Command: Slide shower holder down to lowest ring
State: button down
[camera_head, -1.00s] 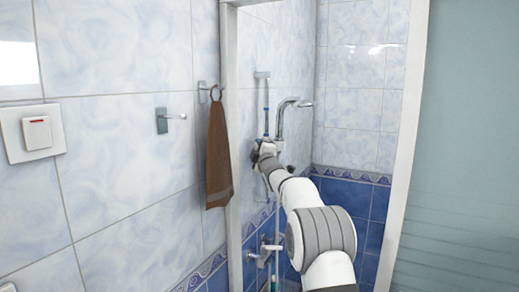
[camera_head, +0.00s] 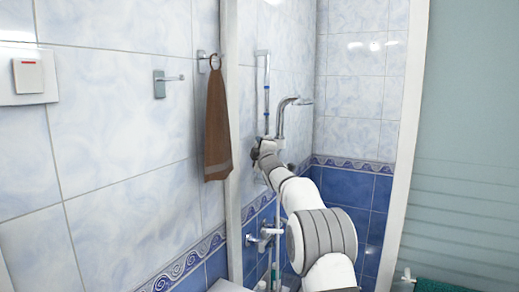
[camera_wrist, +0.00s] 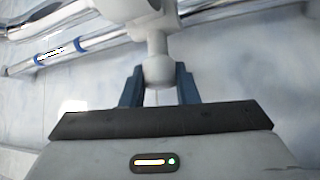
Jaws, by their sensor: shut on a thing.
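The shower rail (camera_head: 266,68) is a chrome vertical bar on the tiled wall, with a blue ring (camera_head: 266,88) above my gripper (camera_head: 259,149). In the wrist view, blue rings (camera_wrist: 38,60) show on the rail (camera_wrist: 60,52) left of the holder. My gripper (camera_wrist: 159,88) is shut around the rounded pale knob (camera_wrist: 158,70) of the grey-white shower holder (camera_wrist: 145,10). The chrome shower head (camera_head: 303,101) stands up from the holder. The holder is mostly hidden behind my arm in the head view, and the lowest ring cannot be singled out.
A brown towel (camera_head: 216,130) hangs on the left wall outside the white cubicle frame (camera_head: 231,150). A mixer tap (camera_head: 265,238) is on the wall below my gripper. A frosted glass panel (camera_head: 465,130) stands to the right.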

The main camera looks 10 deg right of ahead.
jog(key=shift+w+f+b, duration=0.1)
jog(key=shift+f+b, duration=1.1)
jog(key=shift+f, duration=0.6)
jog(key=c, duration=1.1)
grip_release()
jog(key=shift+r, duration=0.2)
jog(key=shift+s, duration=0.2)
jog(key=b+v, duration=0.3)
jog(key=v, duration=0.4)
jog(key=shift+s+f+b, duration=0.1)
jog(key=shift+s+b, duration=0.15)
jog(key=shift+b, duration=0.15)
